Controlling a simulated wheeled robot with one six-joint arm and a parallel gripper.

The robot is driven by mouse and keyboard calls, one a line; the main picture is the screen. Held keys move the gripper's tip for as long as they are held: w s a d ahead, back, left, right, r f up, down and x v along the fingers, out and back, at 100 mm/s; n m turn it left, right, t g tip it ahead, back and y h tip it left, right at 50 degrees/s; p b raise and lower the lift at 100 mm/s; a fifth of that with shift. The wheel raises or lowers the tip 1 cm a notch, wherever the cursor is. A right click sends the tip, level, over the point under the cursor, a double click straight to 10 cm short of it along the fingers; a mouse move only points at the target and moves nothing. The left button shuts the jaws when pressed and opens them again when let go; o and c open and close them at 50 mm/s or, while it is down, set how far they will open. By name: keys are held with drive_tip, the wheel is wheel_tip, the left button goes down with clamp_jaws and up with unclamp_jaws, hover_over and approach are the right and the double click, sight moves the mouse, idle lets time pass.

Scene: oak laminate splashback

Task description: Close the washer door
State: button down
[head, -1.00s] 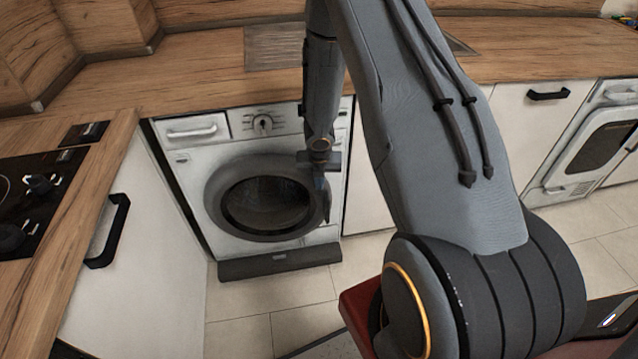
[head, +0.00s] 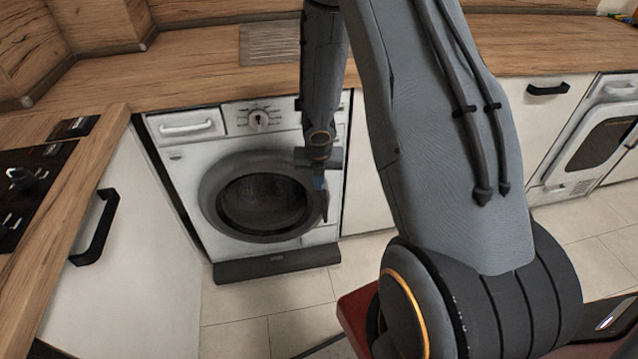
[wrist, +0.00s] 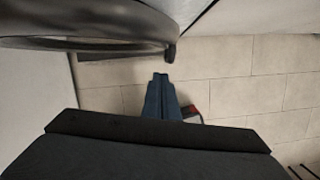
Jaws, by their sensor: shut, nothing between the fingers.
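The washer (head: 185,165) is white and stands under the counter. Its round door (head: 215,205) has a thick dark grey rim and dark glass. The door lies close to the washer front in the head view; I cannot tell whether it is fully shut. My gripper (head: 319,184) points down at the door's right edge, by the dark handle (head: 325,207). In the wrist view the door rim (wrist: 90,43) crosses the top left, with its dark handle end (wrist: 170,53) just beyond my fingertips (wrist: 160,76). The fingers are together and empty; contact with the door is unclear.
A wooden counter (head: 190,70) runs above the washer. A white cabinet with a black handle (head: 97,228) stands at the left, below a dark hob (head: 30,190). White cabinets continue to the right. Tiled floor (head: 250,310) lies clear before the washer.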

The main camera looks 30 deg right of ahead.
drive_tip(key=d+p+v, duration=0.1)
drive_tip(key=p+v, duration=0.4)
drive_tip(key=v, duration=0.2)
drive_tip(key=s+d+f+m+t+y+b, duration=0.35)
drive_tip(key=m+b, duration=0.65)
drive_tip(key=m, duration=0.8)
drive_tip(key=w+a+f, duration=0.1)
drive_tip(key=w+f, duration=0.6)
drive_tip(key=w, duration=0.1)
drive_tip(key=shift+w+f+t, duration=0.25)
drive_tip(key=shift+f+t, duration=0.1)
drive_tip(key=shift+t, duration=0.1)
